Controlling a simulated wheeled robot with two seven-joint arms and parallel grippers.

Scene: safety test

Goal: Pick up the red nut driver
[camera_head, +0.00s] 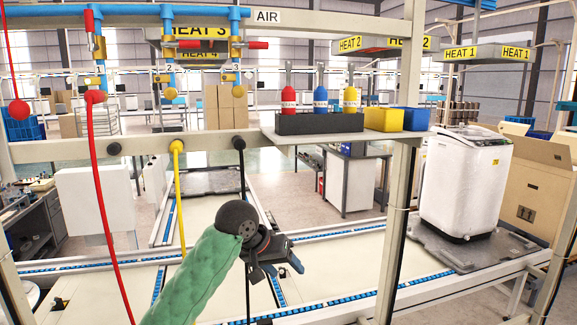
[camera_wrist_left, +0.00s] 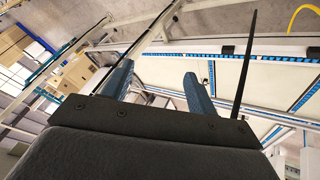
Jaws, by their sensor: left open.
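The red nut driver (camera_head: 288,97) stands upright in a dark holder block (camera_head: 320,124) on a grey shelf, left of a blue driver (camera_head: 320,97) and a yellow driver (camera_head: 350,98). My left gripper (camera_head: 282,270) is below and left of the shelf, apart from the drivers. In the left wrist view its two blue fingers (camera_wrist_left: 160,84) are spread with nothing between them. The drivers do not show in the wrist view. My right gripper is in neither view.
Yellow (camera_head: 384,119) and blue (camera_head: 413,118) bins sit at the shelf's right end. A frame post (camera_head: 398,215) stands right of my arm. A red hose (camera_head: 102,210), a yellow hose (camera_head: 181,210) and a black cable (camera_head: 242,175) hang near my left arm.

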